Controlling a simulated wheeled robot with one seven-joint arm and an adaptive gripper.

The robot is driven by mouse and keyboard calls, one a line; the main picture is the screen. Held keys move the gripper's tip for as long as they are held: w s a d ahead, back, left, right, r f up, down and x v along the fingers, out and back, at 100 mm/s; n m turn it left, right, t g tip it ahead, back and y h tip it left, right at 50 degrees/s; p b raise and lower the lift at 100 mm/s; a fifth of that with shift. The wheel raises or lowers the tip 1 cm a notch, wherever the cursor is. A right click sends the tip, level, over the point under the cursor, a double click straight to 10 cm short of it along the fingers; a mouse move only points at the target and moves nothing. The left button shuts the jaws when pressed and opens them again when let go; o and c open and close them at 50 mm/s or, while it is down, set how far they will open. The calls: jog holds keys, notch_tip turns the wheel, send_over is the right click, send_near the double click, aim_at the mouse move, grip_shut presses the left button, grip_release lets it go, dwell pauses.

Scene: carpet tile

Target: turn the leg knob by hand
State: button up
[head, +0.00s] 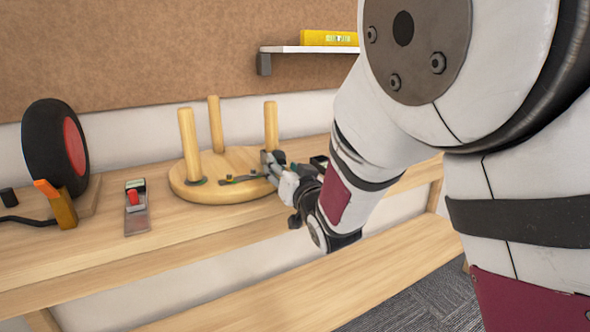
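A round wooden stool seat (225,193) lies upside down on the workbench, with three wooden legs pointing up. The left leg (189,143) has a dark ring or fitting at its base, and the back leg (216,124) stands behind. The right leg (271,124) is beside my gripper (270,163), which covers its base. No knob can be made out clearly; small dark fittings (240,179) lie on the seat. My gripper comes in from the right, close to or touching the right leg's base. Its fingers are too small and hidden to tell whether they hold anything.
A black wheel with a red hub (74,147), an orange-handled tool (62,207) and a small plane-like tool with a red knob (135,205) stand on the bench (95,255) at left. A shelf (290,49) holds a yellow box (331,38). The bench front is clear.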

jog(key=shift+c, duration=0.5)
grip_shut()
jog(key=shift+w+d+m+b, duration=0.1)
jog(key=shift+m+b, duration=0.7)
jog(key=shift+m, duration=0.1)
jog(key=shift+m+b, duration=0.3)
jog(key=shift+m, duration=0.3)
jog(key=shift+o, duration=0.5)
grip_release()
